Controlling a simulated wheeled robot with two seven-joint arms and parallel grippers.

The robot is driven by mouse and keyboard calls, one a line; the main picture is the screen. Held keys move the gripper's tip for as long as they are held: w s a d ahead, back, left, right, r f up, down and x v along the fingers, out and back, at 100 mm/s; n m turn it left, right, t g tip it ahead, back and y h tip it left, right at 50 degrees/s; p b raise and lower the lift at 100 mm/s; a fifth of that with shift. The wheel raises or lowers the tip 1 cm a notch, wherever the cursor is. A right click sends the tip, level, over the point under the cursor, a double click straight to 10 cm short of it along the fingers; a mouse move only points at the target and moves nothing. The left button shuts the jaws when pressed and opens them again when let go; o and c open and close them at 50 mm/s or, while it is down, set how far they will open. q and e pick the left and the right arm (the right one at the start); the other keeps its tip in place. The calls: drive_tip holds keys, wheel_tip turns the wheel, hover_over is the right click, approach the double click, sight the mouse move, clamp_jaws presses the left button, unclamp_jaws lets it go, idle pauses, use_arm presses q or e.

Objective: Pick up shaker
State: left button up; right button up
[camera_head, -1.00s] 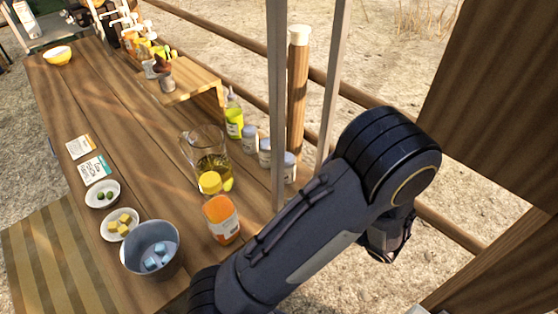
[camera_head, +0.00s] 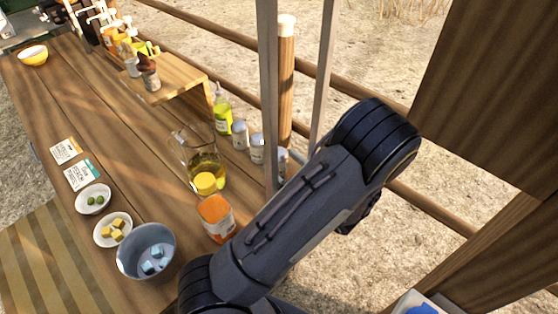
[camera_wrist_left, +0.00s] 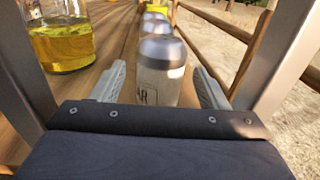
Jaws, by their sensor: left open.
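Several silver-lidded shakers stand in a row along the table's right edge. In the head view one is at the far end (camera_head: 240,133), one in the middle (camera_head: 257,149), and the nearest (camera_head: 282,160) is partly behind a metal post. In the left wrist view a shaker (camera_wrist_left: 160,72), its label showing the letters "AR", stands upright between the fingers of my left gripper (camera_wrist_left: 159,72). The gripper is open, with gaps on both sides; the shaker's base is hidden. In the head view my arm hides that gripper. My right gripper is not in view.
A glass pitcher of yellow liquid (camera_head: 203,165), a yellow-capped, orange-labelled jar (camera_head: 217,218) and a green bottle (camera_head: 222,112) stand close by. Metal posts (camera_head: 267,90) rise at the table edge. A grey-blue bowl (camera_head: 127,262) and small dishes sit at the front left.

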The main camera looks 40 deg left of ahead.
use_arm(q)
drive_tip(key=c, duration=1.1)
